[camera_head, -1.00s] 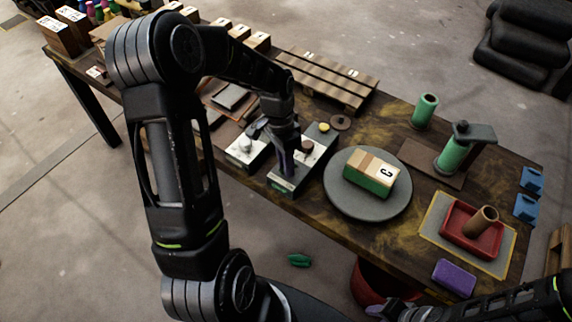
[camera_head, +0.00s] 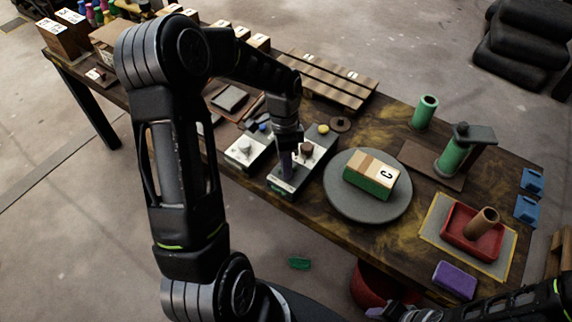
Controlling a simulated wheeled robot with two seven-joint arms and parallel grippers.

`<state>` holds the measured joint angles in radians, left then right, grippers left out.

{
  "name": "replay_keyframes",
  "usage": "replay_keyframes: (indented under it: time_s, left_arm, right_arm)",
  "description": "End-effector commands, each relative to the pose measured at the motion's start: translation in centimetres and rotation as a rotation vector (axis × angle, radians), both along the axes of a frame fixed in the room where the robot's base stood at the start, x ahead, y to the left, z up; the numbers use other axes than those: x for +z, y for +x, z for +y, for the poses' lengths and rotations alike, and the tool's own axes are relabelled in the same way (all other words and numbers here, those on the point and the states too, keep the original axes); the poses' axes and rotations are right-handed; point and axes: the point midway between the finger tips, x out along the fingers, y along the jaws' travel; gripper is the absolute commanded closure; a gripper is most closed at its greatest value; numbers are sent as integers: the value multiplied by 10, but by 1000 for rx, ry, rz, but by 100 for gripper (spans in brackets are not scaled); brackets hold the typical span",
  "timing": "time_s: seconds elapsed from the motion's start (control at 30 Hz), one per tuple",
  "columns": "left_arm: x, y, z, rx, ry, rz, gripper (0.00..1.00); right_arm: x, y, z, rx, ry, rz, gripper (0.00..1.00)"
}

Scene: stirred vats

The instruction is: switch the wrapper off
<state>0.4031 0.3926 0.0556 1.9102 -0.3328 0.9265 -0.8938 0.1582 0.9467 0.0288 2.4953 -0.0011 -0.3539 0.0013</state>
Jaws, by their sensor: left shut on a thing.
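The wrapper has a round grey turntable (camera_head: 341,203) with a carton (camera_head: 372,170) on it, its lower part wrapped in green. My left gripper (camera_head: 287,152) points down over this box, left of the brown knob. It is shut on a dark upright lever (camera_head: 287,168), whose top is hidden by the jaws. My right gripper (camera_head: 392,310) is partly in view at the bottom edge; its jaws are unclear.
A second control box (camera_head: 243,151) with a white knob and a blue button stands left of the gripper. A red tray (camera_head: 470,235) holds a brown tube. A purple block (camera_head: 454,279) lies at the table's front edge.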

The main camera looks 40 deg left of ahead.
Motion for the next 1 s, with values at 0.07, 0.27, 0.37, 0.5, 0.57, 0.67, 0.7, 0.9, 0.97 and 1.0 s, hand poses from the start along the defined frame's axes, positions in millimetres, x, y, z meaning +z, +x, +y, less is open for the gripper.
replay_keyframes:
  time_s: [0.07, 0.27, 0.37, 0.5, 0.57, 0.67, 0.7, 0.9, 0.97, 1.0]
  left_arm:
    - [0, 0, -1, -2, -1, 0, 81]
    - [0, 0, 0, -1, -1, 1, 65]
    - [0, 0, 0, 0, 0, 0, 63]
    - [0, 0, 0, 0, 0, 0, 63]
    - [1, 0, 0, 0, 0, 0, 63]
    - [6, 2, 1, 1, 1, -2, 63]
    - [9, 2, 2, 1, 0, -3, 63]
    - [39, 7, 6, 0, 2, -5, 63]
    - [49, 8, 7, 0, 1, -4, 63]
    - [55, 9, 8, 0, 1, -4, 63]
  right_arm:
    - [0, 0, 0, 0, 0, 0, 64]
    - [0, 0, 0, 0, 0, 0, 64]
    - [0, 0, 0, 0, 0, 0, 64]
    - [0, 0, 0, 0, 0, 0, 64]
    - [0, 0, 0, 0, 0, 0, 64]
    - [-1, 0, 0, 0, 0, 0, 64]
    - [-1, 0, 0, 0, 0, 0, 64]
    - [-5, 0, 0, 0, 0, 0, 64]
    - [-6, 0, 0, 0, 0, -1, 64]
    - [-6, 0, 0, 0, 0, -1, 64]
